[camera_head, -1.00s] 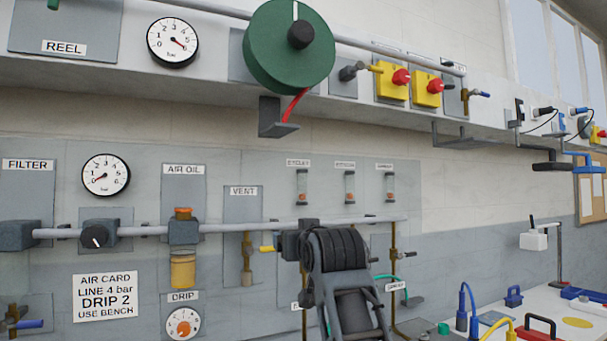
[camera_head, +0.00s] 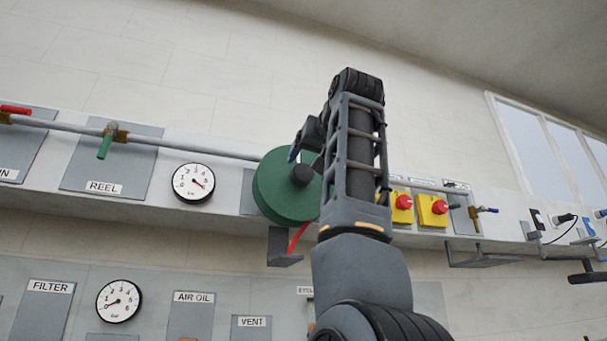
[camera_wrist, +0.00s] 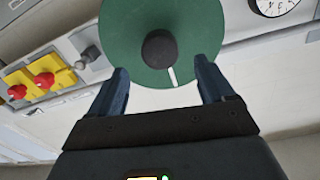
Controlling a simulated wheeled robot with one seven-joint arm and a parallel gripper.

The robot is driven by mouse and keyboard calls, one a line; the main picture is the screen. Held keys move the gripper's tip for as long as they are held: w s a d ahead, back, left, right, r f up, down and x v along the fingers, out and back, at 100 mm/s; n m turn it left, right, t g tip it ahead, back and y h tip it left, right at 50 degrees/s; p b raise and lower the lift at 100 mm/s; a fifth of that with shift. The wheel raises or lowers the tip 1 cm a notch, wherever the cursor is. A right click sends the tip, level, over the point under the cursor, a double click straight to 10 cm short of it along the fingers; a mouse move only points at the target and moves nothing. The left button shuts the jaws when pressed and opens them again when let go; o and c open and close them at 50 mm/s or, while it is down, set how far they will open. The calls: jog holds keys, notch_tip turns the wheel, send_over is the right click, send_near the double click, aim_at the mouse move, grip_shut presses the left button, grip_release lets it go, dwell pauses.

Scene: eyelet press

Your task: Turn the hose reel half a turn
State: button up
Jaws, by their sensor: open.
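The green hose reel (camera_head: 279,197) is a round disc with a black hub (camera_head: 303,176), mounted on the wall rail. In the wrist view the reel (camera_wrist: 197,35) fills the upper middle, with its dark hub (camera_wrist: 167,50) and a white mark (camera_wrist: 172,76) on its face pointing toward the gripper. My gripper (camera_wrist: 162,80) is open, its two blue fingers spread below and to either side of the hub, with nothing between them held. In the head view my arm covers the right edge of the reel. The red hose (camera_head: 298,237) hangs below the reel to a bracket.
A pressure gauge (camera_head: 193,183) and a green-handled valve (camera_head: 106,142) on the REEL plate are left of the reel. Yellow boxes with red knobs (camera_head: 433,210) are to its right. A grey bracket (camera_head: 283,248) juts out below. The wall above is bare.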

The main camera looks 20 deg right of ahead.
aim_at(304, 170)
jog(key=w+p, duration=0.2)
jog(key=w, duration=0.4)
jog(key=shift+w+d+r+p, duration=0.1)
jog(key=shift+w+r+p, duration=0.1)
jog(key=shift+p, duration=0.2)
jog(key=shift+w+f, duration=0.2)
jog(key=shift+w, duration=0.45)
jog(key=shift+c, duration=0.5)
jog(key=c, duration=1.4)
